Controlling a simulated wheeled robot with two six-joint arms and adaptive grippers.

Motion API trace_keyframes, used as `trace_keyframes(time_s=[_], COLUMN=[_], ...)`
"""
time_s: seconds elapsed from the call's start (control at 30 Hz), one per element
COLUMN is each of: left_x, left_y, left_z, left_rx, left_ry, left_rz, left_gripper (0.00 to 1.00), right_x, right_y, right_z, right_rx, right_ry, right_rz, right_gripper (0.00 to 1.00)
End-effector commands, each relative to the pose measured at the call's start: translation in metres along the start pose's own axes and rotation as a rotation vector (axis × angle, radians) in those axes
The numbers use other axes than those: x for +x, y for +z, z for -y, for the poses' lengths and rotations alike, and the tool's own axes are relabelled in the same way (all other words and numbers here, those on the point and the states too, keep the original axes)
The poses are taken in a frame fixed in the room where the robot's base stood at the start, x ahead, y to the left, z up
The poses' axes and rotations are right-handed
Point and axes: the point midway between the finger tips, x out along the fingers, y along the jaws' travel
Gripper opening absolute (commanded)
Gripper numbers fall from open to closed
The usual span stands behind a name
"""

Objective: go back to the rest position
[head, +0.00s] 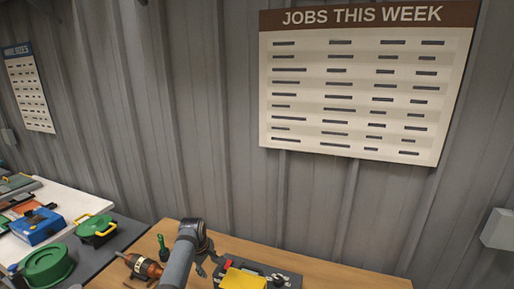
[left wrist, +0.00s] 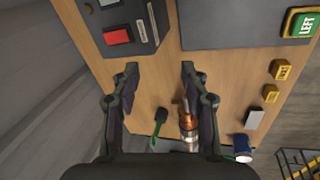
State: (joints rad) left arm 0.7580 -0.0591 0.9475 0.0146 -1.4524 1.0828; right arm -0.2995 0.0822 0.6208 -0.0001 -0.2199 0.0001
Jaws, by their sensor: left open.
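My left gripper (head: 207,262) hangs over the wooden bench in the head view. In the left wrist view the left gripper (left wrist: 159,78) is open, with its two fingers apart and nothing between the tips. A copper and dark rotor (head: 140,265) lies on the bench left of my arm in the head view. A green-handled tool (head: 163,248) stands or lies near the rotor; I cannot tell which. My right gripper is not in view.
A dark case (head: 283,274) with a yellow block (head: 243,280) sits right of my gripper. A side bench at left holds a blue box (head: 38,226) and green containers (head: 97,230). A corrugated wall (head: 190,120) stands behind. The bench is bare at right.

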Motion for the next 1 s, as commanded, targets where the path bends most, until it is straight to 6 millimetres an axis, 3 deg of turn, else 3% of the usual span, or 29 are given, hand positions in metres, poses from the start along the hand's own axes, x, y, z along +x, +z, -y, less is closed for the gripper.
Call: trace_keyframes(time_s=[0.17,0.3,0.4,0.5,0.7,1.0], left_x=[0.021,0.030,0.024,0.009,-0.025,-0.075], left_y=[0.005,0.016,0.032,0.049,0.076,0.109], left_z=[0.055,0.117,0.174,0.219,0.274,0.323], left_rx=[0.134,0.301,0.469,0.622,0.842,1.082], left_ry=[-0.009,-0.022,-0.040,-0.055,-0.077,-0.095], left_rz=[-0.024,-0.053,-0.079,-0.101,-0.121,-0.132], left_gripper=[0.45,0.45,0.45,0.45,0.45,0.45], right_x=[0.000,0.000,0.000,0.000,0.000,0.000], right_y=[0.003,0.002,0.002,0.000,0.002,0.001], right_z=[-0.008,-0.006,-0.001,0.005,0.009,0.004], right_rx=[-0.004,-0.003,-0.001,0.003,0.004,0.002], right_ry=[0.009,0.007,0.002,-0.006,-0.010,-0.005], right_rz=[0.004,0.004,0.003,0.000,0.003,0.002], right_gripper=[0.40,0.40,0.40,0.40,0.40,0.40])
